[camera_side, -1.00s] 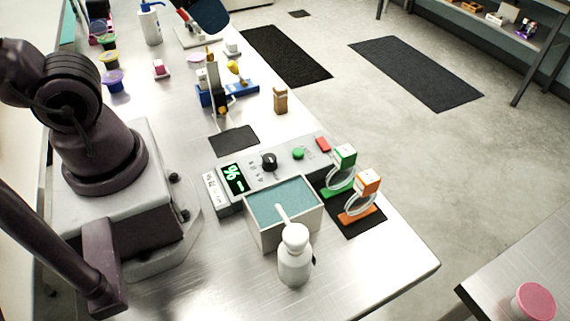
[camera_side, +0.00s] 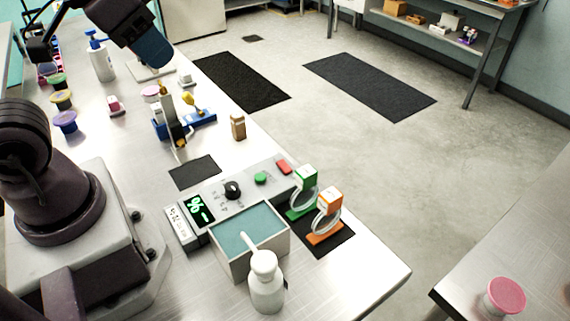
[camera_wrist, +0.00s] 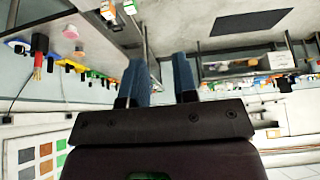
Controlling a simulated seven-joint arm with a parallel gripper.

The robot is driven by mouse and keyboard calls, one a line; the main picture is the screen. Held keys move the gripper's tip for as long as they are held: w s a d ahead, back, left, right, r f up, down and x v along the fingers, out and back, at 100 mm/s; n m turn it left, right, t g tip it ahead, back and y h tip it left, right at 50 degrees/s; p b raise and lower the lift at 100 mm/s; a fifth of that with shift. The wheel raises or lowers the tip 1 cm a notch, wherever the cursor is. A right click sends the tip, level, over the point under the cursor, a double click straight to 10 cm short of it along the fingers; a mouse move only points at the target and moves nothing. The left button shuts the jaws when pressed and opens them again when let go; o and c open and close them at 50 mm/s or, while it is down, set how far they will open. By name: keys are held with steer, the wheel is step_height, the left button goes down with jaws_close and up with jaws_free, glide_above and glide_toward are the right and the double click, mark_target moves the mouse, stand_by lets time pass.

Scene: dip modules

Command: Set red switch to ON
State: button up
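In the side view a dark part of my arm with a blue end (camera_side: 151,48) hangs at the upper left, well away from the switch. My fingertips are not clear there.
A teal-filled bath (camera_side: 250,232) stands in front of the box with a white bottle (camera_side: 266,283) beside it. Green (camera_side: 305,177) and orange (camera_side: 329,200) tagged loops stand close to the right of the switch. A wooden block (camera_side: 238,126) is behind the box.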

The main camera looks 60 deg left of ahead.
steer(key=shift+w+d+f, duration=0.1)
steer(key=shift+d+f, duration=0.05)
steer(key=shift+f, duration=0.1)
steer(key=c, duration=0.4)
steer(key=w+f+g, duration=0.1)
steer(key=w+f, duration=0.2)
steer(key=w, duration=0.1)
steer(key=w+d+f+g, duration=0.1)
steer(key=w+f+g, duration=0.1)
steer(key=w+f, duration=0.2)
steer(key=w+d+f+g, duration=0.1)
steer(key=w+f+g, duration=0.1)
steer(key=w+f, duration=0.1)
steer(key=shift+w+d+f+m+y, duration=0.1)
steer(key=shift+w+f+m+y, duration=0.05)
steer(key=shift+w+m+y, duration=0.2)
jaws_close()
steer(key=w+f+y, duration=0.1)
steer(key=w+f, duration=0.4)
steer(key=w, duration=0.4)
steer(key=shift+a+f+g, duration=0.3)
steer(key=shift+a, duration=0.05)
steer(key=shift+s+y, duration=0.1)
steer(key=shift+y, duration=0.15)
